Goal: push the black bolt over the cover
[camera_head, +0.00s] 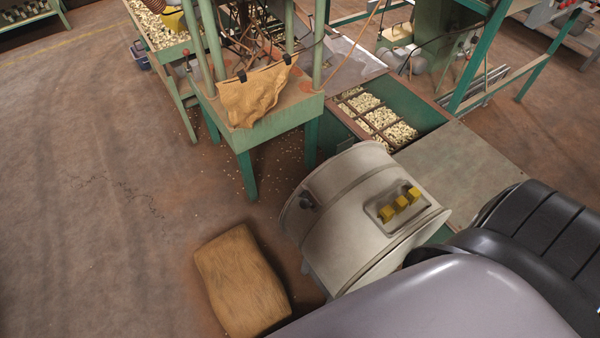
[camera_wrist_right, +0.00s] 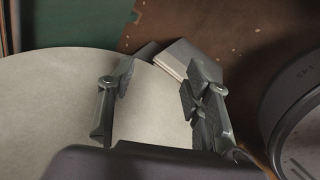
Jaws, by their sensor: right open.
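The cream drum-shaped hopper (camera_head: 345,205) stands at the lower middle of the head view, with a rounded cover band (camera_head: 335,180) on it. The black bolt (camera_head: 306,201) sticks out at the drum's left side, near the band. My right gripper (camera_wrist_right: 160,80) is open, with its two fingers apart over a pale, curved surface (camera_wrist_right: 60,100) that looks like the drum. No bolt can be made out between the fingers. A grey, blocky part (camera_wrist_right: 185,60) lies just beyond the fingertips; I cannot tell what it is. In the head view my arm hides the right gripper. My left gripper is in neither view.
A plate with yellow knobs (camera_head: 400,203) sits on the drum. A brown sack-like block (camera_head: 240,280) lies on the floor to its left. A green machine table (camera_head: 260,125) and trays of nuts (camera_head: 375,115) stand behind. The floor at left is clear.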

